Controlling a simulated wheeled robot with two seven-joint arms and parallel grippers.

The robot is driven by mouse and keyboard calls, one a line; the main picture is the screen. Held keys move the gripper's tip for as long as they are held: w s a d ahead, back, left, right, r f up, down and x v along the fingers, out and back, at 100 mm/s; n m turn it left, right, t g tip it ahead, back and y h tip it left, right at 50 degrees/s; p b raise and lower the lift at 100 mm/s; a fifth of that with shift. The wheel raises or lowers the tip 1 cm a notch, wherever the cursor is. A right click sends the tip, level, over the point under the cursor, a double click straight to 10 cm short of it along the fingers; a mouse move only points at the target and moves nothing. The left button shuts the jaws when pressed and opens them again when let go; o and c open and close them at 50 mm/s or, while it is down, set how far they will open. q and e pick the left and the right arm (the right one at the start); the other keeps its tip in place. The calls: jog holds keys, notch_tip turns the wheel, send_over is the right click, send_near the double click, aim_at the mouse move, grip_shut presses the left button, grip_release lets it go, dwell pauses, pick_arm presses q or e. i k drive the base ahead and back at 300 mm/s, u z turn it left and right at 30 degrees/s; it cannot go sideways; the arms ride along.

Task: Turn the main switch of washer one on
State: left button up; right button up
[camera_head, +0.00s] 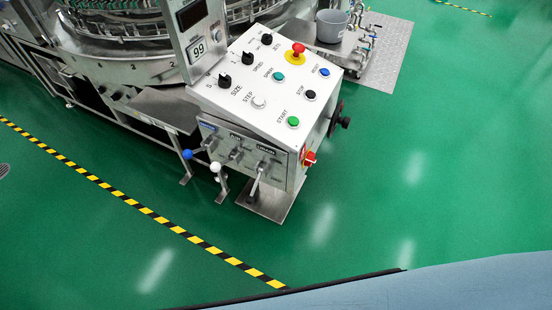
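The washer's control box (235,95) stands in the upper middle of the head view, with a sloped white panel on top. A red rotary switch (310,158) sits low on the box's right side face, near its front corner, and looks like the main switch. It is small and seen at a slant, so I cannot tell its position. The panel carries a red mushroom button (298,49) on a yellow ring, a green START button (293,121), a black STOP button (310,95) and several black knobs. Neither of my grippers is in view.
A black handwheel (337,120) sticks out of the box's right side. Levers with a blue knob (187,154) and a white knob (215,167) stand in front. A grey bucket (332,25) is behind. The green floor on the right is clear; a yellow-black stripe (147,211) crosses the left.

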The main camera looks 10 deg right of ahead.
aim_at(309, 160)
jog(key=u, duration=1.35)
jog(key=k, duration=0.75)
jog(key=z, duration=0.95)
jog(key=i, duration=0.5)
jog(key=u, duration=0.05)
